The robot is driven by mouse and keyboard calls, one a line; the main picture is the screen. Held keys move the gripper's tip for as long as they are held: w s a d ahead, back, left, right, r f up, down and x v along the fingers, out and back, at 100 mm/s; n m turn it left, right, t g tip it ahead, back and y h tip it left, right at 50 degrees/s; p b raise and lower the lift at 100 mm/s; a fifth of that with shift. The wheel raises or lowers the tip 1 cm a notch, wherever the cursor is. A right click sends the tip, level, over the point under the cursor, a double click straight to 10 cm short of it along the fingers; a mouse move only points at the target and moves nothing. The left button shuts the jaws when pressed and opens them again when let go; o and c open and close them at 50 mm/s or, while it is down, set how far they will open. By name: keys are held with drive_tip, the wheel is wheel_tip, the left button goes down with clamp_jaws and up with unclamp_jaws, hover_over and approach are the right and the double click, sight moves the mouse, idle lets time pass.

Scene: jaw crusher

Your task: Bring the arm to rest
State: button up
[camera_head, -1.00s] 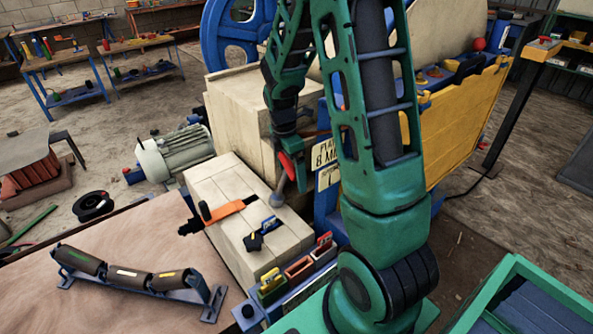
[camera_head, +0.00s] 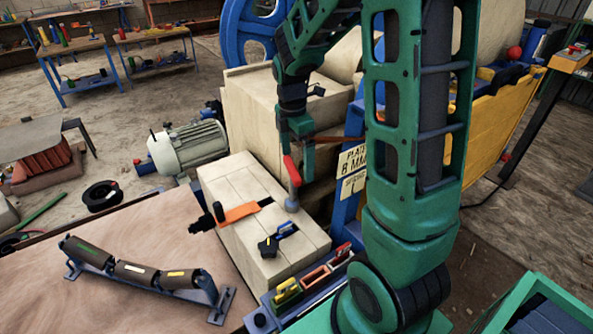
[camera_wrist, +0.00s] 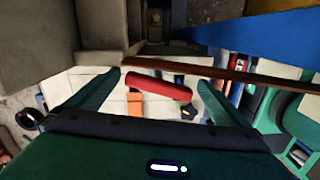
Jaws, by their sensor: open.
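My gripper (camera_head: 302,160) hangs from my green arm above the cream block top (camera_head: 225,176), beside the crusher. Its two fingers are spread apart in the wrist view (camera_wrist: 158,85). A red-handled tool (camera_head: 292,172) with a grey rounded lower end stands tilted on the block, close to the fingertips. In the wrist view its red handle (camera_wrist: 158,86) shows across the space between the fingers; I cannot tell whether a finger touches it.
An orange-and-black tool (camera_head: 240,212) and a small blue-and-black tool (camera_head: 278,238) lie on the block. A roller set (camera_head: 140,272) lies on the brown tabletop (camera_head: 120,235). A motor (camera_head: 188,148) stands behind.

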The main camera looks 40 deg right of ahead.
drive_tip(key=shift+m, duration=0.4)
drive_tip(key=r, duration=0.1)
drive_tip(key=s+d+r, duration=0.1)
drive_tip(key=r, duration=0.1)
drive_tip(key=s+d+r, duration=0.1)
drive_tip(key=shift+s+d+r, duration=0.1)
drive_tip(key=shift+d+r, duration=0.05)
drive_tip(key=shift+d, duration=0.1)
drive_tip(key=shift+s+a, duration=0.1)
drive_tip(key=shift+a, duration=0.1)
